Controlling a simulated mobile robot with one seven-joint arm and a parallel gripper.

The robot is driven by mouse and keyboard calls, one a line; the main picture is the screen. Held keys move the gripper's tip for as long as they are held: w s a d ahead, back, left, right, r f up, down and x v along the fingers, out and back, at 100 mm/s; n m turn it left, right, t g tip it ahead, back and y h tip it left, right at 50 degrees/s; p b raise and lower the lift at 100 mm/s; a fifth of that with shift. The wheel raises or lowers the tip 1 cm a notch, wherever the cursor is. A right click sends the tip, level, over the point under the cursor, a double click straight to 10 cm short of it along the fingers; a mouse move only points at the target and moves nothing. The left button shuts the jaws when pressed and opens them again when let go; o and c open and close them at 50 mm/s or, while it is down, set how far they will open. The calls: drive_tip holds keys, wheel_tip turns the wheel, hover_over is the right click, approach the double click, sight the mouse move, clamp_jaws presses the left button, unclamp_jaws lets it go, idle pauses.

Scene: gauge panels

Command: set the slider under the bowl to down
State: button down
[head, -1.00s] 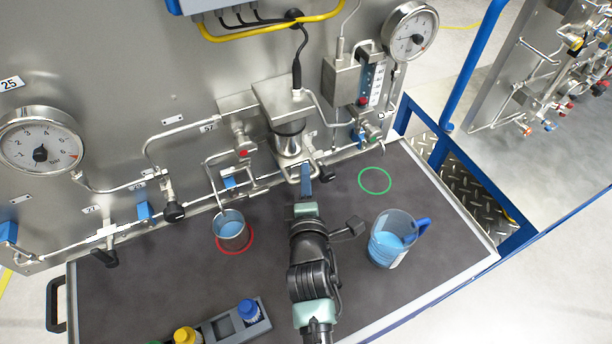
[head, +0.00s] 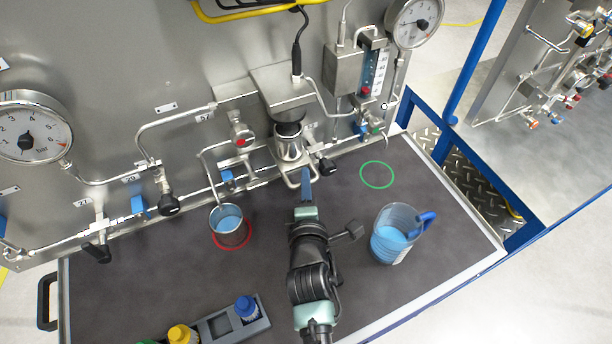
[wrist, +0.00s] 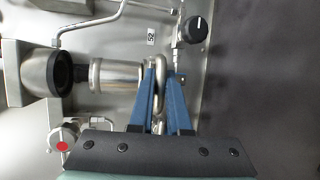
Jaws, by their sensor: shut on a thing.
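The steel bowl (head: 289,149) hangs under a boxy steel housing (head: 282,88) on the panel, with a black neck between them. In the wrist view the bowl (wrist: 118,76) lies sideways, left of my fingers. A bent steel loop (head: 291,182) sticks out below the bowl; I take it as the slider's handle. My gripper (head: 306,178) has its blue fingers on this loop. In the wrist view the fingers of my gripper (wrist: 160,72) lie on both sides of the loop (wrist: 160,65) and are shut on it. The slider's track is hidden.
A black-knobbed valve (head: 326,166) is close right of the loop. A bottle rack (head: 217,326) is at the front. The tabletop around the green ring (head: 377,174) is clear.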

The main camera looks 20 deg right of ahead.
drive_tip(key=shift+s+f+b, duration=0.1)
drive_tip(key=shift+f+b, duration=0.25)
drive_tip(key=shift+f, duration=0.25)
drive_tip(key=c, duration=0.9)
unclamp_jaws()
drive_tip(key=shift+s+a, duration=0.1)
drive_tip(key=b+v, duration=0.2)
drive_tip(key=v, duration=1)
drive_tip(key=shift+s+a+b, duration=0.1)
drive_tip(key=shift+s+b, duration=0.15)
drive_tip(key=shift+b, duration=0.05)
